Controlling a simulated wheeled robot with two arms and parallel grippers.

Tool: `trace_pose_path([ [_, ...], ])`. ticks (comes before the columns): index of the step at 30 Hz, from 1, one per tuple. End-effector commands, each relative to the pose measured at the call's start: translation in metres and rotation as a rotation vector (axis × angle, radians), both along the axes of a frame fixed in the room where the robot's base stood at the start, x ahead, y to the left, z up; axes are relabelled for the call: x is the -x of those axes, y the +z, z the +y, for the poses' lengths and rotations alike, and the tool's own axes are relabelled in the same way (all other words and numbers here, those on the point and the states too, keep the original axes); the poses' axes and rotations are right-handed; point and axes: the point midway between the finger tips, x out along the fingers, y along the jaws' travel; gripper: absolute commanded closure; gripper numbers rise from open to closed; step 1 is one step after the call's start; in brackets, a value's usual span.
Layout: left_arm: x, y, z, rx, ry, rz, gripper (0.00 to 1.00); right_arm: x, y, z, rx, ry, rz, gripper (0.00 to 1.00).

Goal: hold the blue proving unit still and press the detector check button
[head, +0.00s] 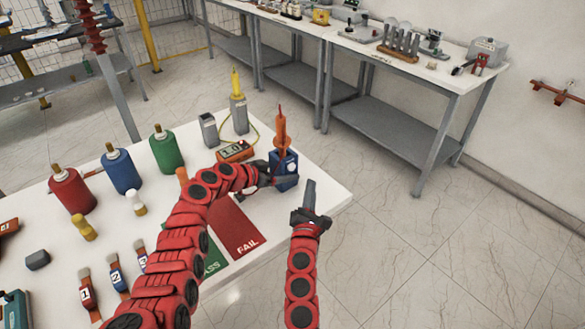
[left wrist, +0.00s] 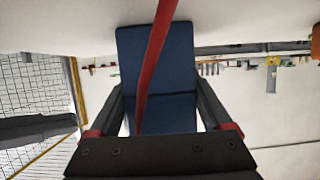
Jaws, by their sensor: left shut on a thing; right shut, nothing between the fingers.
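The blue proving unit (head: 287,180) stands near the right edge of the white table, with a pale round spot on its face. An orange detector (head: 281,133) with a thin reddish tip stands upright on top of it. My left gripper (head: 264,174) is shut on the proving unit from the left. In the left wrist view the blue body (left wrist: 158,55) fills the space between the dark fingers, and a red strip crosses in front of it. My right gripper (head: 311,186) is shut and empty, pointing up, just right of the unit and apart from it. I cannot make out the check button.
A red FAIL card (head: 235,232) lies on the white table (head: 315,165), partly behind my left arm. An orange meter (head: 235,151) and a grey block with a yellow probe (head: 238,112) stand behind the arm. Open floor lies to the right.

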Motion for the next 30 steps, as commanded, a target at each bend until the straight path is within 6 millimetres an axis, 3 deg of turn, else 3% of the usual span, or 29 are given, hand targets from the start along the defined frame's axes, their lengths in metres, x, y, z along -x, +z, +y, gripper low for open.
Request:
trace_pose_path([
  [6, 0.000, 0.000, 0.000, 0.001, 0.000, -0.001, 0.94, 0.000, 0.000, 0.000, 0.000, 0.000, 0.000, 1.00],
  [7, 0.000, 0.000, 0.000, 0.001, 0.000, -0.001, 0.16, 0.000, 0.000, 0.000, 0.000, 0.000, 0.000, 1.00],
  [10, 0.000, 0.000, 0.000, 0.001, 0.000, -0.001, 0.00, 0.000, 0.000, 0.000, 0.000, 0.000, 0.000, 1.00],
  [22, 0.003, 0.003, 0.005, 0.002, -0.001, -0.002, 0.00, 0.000, 0.000, 0.000, 0.000, 0.000, 0.000, 1.00],
  [30, 0.020, 0.015, 0.031, 0.001, 0.006, -0.004, 0.00, 0.000, 0.000, 0.000, 0.000, 0.000, 0.000, 1.00],
])
